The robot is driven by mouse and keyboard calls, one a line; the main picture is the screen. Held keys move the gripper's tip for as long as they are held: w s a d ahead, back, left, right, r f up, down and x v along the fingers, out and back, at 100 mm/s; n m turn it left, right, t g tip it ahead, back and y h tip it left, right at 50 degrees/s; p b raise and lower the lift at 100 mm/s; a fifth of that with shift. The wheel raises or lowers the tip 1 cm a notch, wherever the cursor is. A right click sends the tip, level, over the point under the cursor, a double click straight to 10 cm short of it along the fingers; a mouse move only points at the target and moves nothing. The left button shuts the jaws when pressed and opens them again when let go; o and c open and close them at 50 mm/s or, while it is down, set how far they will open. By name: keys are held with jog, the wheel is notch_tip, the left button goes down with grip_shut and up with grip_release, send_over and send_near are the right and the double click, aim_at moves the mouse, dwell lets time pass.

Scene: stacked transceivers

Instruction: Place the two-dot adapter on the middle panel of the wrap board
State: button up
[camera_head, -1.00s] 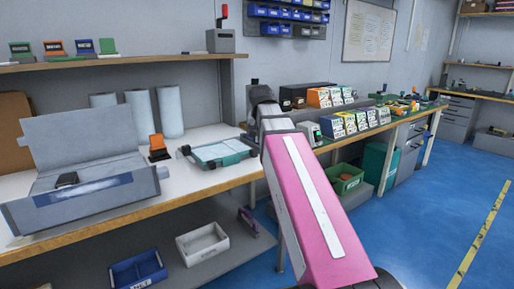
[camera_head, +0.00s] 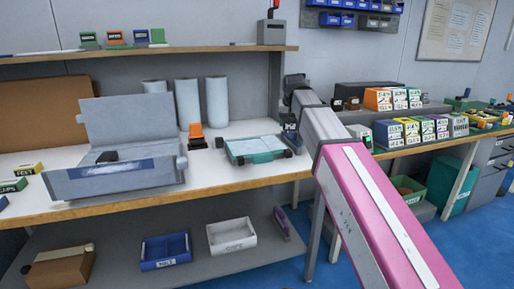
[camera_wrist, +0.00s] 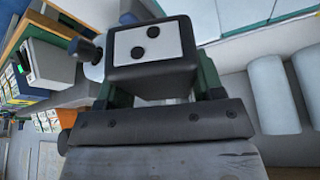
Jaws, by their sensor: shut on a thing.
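The two-dot adapter (camera_wrist: 152,50) is a black block with a white face bearing two black dots. In the wrist view it sits between the fingers of my gripper (camera_wrist: 160,92), which is shut on it. In the head view my gripper (camera_head: 290,132) is small and dark, at the right end of the white bench; the adapter is hard to make out there. The wrap board (camera_head: 262,158), teal-edged with pale panels, lies on the bench just left of my gripper. Pale panels with a teal edge (camera_wrist: 275,12) also show at the wrist view's top.
An open grey box (camera_head: 115,182) stands at left on the bench. An orange-and-black device (camera_head: 196,137) and white rolls (camera_head: 217,103) stand behind and left of the board. Small labelled boxes (camera_head: 390,133) fill the bench at right. A shelf (camera_head: 150,54) runs above.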

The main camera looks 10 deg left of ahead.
jog(key=s+a+n+y, duration=0.1)
jog(key=s+a+n, duration=0.1)
jog(key=a, duration=1)
jog(key=s+a+n+y, duration=0.1)
jog(key=a+n, duration=0.1)
jog(key=a, duration=1)
send_over(255, 145)
jog(key=s, duration=0.1)
jog(key=shift+g, duration=0.3)
jog(key=f, duration=0.7)
jog(key=shift+d+f, duration=0.1)
jog(key=shift+d, duration=0.25)
jog(key=shift+d+f, duration=0.1)
jog(key=shift+f, duration=1.95)
jog(key=o, duration=1)
jog(key=shift+f, duration=0.15)
jog(key=shift+o, duration=0.2)
jog(key=v, duration=1.2)
jog(key=shift+a+r, duration=0.2)
